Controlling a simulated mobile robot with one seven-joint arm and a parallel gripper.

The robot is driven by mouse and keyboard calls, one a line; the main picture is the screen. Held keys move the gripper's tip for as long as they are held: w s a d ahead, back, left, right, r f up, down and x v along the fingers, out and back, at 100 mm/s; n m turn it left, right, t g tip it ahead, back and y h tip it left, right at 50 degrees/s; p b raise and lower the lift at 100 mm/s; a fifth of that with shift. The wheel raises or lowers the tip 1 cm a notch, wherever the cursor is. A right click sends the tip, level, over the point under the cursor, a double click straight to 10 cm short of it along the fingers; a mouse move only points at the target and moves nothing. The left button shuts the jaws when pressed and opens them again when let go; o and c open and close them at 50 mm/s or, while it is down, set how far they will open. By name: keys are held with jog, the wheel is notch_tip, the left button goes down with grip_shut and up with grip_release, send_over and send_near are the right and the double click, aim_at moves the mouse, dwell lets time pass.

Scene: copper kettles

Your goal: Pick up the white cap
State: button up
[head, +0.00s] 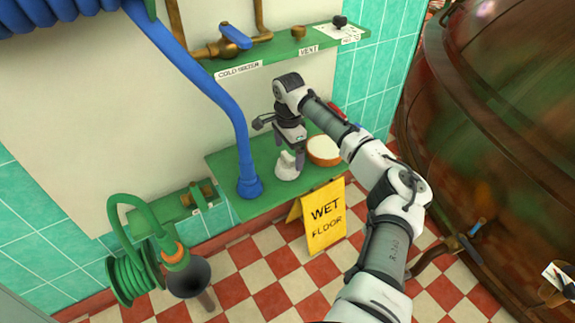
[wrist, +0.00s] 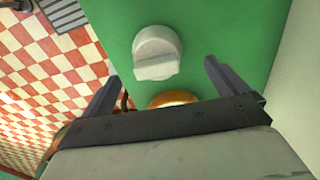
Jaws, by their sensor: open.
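The white cap (head: 286,172) sits on the green shelf (head: 228,172) below the wall panel.
A blue pipe (head: 243,150) meets the shelf at left. A yellow wet floor sign (head: 324,215) stands below the front edge. A large copper kettle (head: 500,110) fills the right.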

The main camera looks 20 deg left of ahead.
aim_at(287, 164)
jog(key=shift+s+f, duration=0.2)
jog(key=shift+f, duration=1.15)
jog(key=shift+s+f, duration=0.15)
jog(key=shift+f, duration=1.2)
jog(key=c, duration=1)
notch_tip(287, 164, up, 10)
jog(key=shift+r, duration=0.1)
jog(key=shift+s, duration=0.1)
